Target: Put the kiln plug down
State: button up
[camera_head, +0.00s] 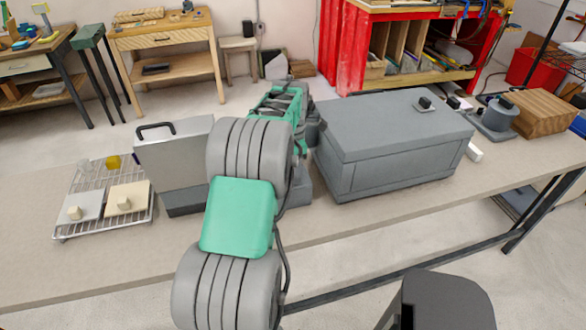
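My arm rises through the middle of the picture and reaches over the workbench (110,256). Its green and grey far end is beside the left end of a long grey box (395,138). My gripper's fingers are hidden behind my own arm, so I cannot see whether they hold anything. I cannot pick out the kiln plug with certainty. Two pale slabs, a cream one (137,190) and a whiter one (90,207), each bear a small cream block and lie on a wire rack (100,233) at the left.
A grey upright panel (175,158) with a black handle stands between the rack and my arm. A grey round device (497,118) and a wooden block (540,110) stand at right. The bench's front left is clear.

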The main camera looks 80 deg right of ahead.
notch_tip(320, 180, up, 13)
jog(key=shift+b, duration=0.4)
jog(key=shift+r, duration=0.1)
